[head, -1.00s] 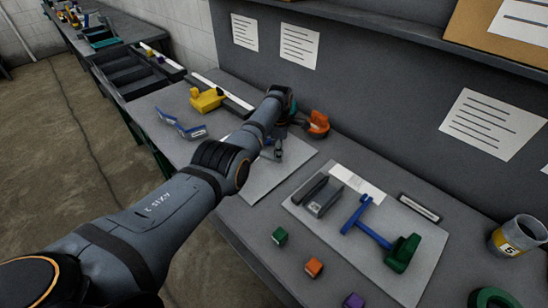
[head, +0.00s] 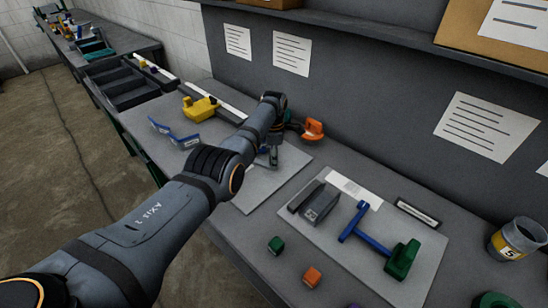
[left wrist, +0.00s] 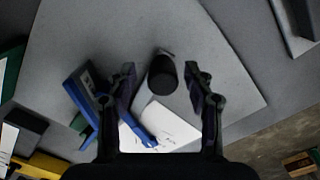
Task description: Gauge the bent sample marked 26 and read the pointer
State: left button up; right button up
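A blue bent piece (head: 186,139) with pale labels lies on the bench left of my left gripper in the head view; the number on it is too small to read. In the left wrist view a blue piece (left wrist: 76,92) with a pale label is beside the left-hand finger. My left gripper (left wrist: 160,88) is open, pointing down over the grey sheet (left wrist: 215,50). A dark cylinder (left wrist: 162,75) is between its fingers, with a gap on each side. In the head view the gripper (head: 268,158) is partly covered by my arm. No pointer reading is visible.
A yellow device (head: 201,107) stands behind the blue piece. An orange item (head: 312,130) is right of my left wrist. A grey board (head: 345,245) holds grey blocks (head: 320,204) and a blue and green tool (head: 402,260).

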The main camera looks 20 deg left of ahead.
pick_arm(q)
notch_tip(320, 180, up, 12)
dwell(0.5)
